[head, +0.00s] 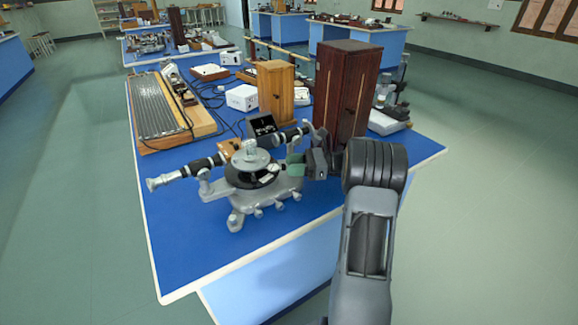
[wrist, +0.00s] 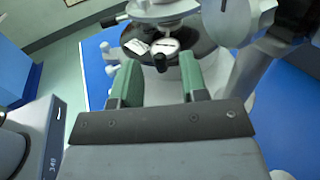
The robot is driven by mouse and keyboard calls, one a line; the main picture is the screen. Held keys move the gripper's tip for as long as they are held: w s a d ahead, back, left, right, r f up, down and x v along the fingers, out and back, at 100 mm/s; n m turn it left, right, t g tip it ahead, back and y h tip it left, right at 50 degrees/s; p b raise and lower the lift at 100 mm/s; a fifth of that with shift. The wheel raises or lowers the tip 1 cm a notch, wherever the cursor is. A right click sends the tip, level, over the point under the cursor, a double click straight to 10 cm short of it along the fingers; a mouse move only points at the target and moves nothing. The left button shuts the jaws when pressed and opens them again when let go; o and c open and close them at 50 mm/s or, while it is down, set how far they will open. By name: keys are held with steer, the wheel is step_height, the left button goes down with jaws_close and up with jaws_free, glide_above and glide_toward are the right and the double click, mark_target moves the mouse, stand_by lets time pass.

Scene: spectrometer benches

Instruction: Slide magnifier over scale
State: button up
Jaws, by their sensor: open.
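The spectrometer (head: 262,190) stands on the blue bench near its front edge, with a black round scale disc (wrist: 195,40) under its table. The magnifier (wrist: 165,45), a small round lens with a dark knob, lies over the disc in the wrist view. A small pale window plate (wrist: 137,46) shows just left of the magnifier. My gripper (wrist: 158,78) is open, its two green fingers pointing at the disc. The magnifier's knob shows between the fingertips in the picture; I cannot tell whether it is between them in depth. In the head view my gripper (head: 295,165) is at the spectrometer's right side.
A dark wooden cabinet (head: 345,90) stands close behind my arm. A telescope tube (head: 185,170) sticks out left. The bench's front left corner is clear.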

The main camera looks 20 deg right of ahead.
steer(key=shift+w+a, duration=0.2)
steer(key=shift+a, duration=0.5)
jaws_close()
